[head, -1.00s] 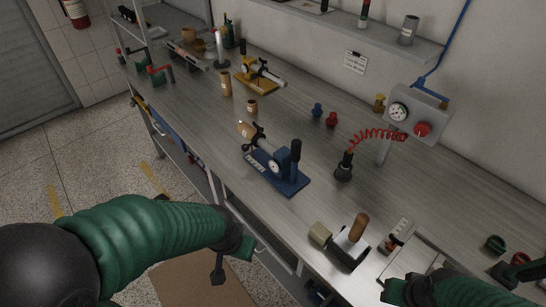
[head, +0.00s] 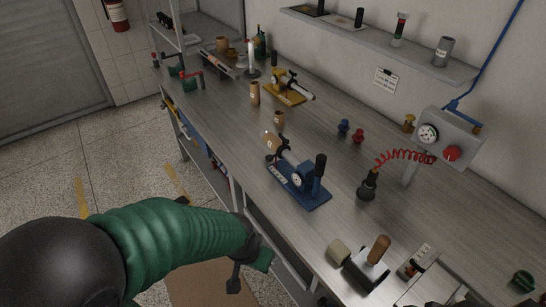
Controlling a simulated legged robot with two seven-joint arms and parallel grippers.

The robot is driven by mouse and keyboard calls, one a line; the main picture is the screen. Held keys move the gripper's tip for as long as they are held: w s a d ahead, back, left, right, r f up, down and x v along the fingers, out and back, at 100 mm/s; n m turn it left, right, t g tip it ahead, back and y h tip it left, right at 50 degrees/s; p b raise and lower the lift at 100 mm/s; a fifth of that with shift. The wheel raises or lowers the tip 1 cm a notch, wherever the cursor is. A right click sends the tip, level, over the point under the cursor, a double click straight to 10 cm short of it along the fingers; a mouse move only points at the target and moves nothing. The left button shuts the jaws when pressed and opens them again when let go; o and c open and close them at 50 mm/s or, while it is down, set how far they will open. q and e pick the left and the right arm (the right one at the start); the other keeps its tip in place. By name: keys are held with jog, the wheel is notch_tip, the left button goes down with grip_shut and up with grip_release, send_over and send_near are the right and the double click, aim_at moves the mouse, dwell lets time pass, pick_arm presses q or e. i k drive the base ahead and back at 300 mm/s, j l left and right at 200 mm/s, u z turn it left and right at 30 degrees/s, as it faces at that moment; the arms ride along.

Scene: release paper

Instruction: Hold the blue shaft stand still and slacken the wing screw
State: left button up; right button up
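The blue shaft stand (head: 312,198) sits upright near the front edge of the bench. I cannot tell for sure which part is the wing screw. My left gripper (head: 240,272) hangs off the front edge of the bench, lower left of the stand and apart from it. Its fingers are dark and seen at an angle, so its opening is unclear. My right gripper is not in view.
A yellow stand (head: 286,95) is farther back. A wooden-handled tool (head: 378,250) and a beige block (head: 338,251) lie right of the blue stand. A black piece with a red coiled hose (head: 408,157) runs to a gauge box (head: 447,135). Bench around the stand is mostly clear.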

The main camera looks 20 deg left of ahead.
aim_at(284, 140)
jog(key=i+j+z, duration=0.25)
jog(key=j, duration=0.4)
jog(key=j+z, duration=0.25)
jog(key=j, duration=0.35)
jog(key=j+z, duration=0.2)
jog(key=j, duration=0.5)
